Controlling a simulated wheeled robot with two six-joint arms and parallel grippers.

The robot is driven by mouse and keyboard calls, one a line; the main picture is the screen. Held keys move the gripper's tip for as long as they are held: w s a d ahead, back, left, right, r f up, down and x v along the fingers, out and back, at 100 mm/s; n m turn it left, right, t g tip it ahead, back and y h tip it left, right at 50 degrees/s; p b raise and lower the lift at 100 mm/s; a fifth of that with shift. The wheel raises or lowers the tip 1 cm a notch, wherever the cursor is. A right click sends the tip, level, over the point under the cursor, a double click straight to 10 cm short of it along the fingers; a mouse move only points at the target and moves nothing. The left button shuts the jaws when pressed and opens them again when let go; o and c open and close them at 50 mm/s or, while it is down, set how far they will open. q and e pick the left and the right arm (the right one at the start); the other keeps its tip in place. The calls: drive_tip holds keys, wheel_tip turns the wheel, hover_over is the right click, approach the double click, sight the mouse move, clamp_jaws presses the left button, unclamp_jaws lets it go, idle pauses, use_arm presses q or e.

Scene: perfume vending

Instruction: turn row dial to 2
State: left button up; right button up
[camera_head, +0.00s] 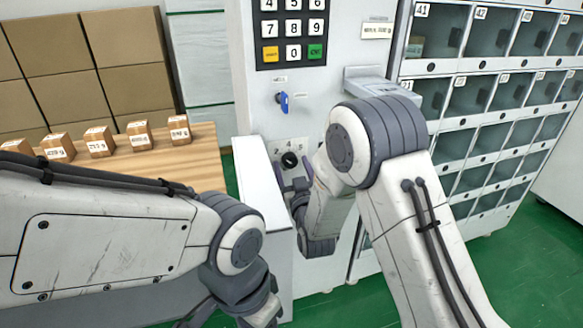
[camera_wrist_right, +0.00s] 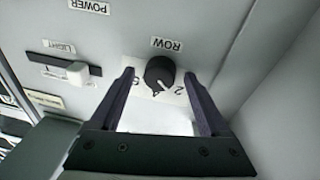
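The row dial (camera_head: 290,160) is a round black knob on the vending machine's front panel, with number labels around it. In the right wrist view the dial (camera_wrist_right: 160,73) sits under an upside-down ROW label (camera_wrist_right: 167,44). A pale mark on the knob points down and right in that view, and a 2 is printed at its right. My right gripper (camera_head: 293,178) faces the dial. In the wrist view its fingers (camera_wrist_right: 160,76) are open on either side of the knob, with a visible gap to each. My left arm shows, but its fingers are out of frame.
A keypad (camera_head: 293,28) and a blue key (camera_head: 283,101) are above the dial. A light switch (camera_wrist_right: 70,70) is beside it. Numbered glass compartments (camera_head: 485,35) stand at the right. Small boxes (camera_head: 98,142) stand on a wooden table (camera_head: 205,160) at the left.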

drive_tip(key=v, duration=1)
drive_tip(key=shift+s+b, duration=0.25)
drive_tip(key=shift+b, duration=0.1)
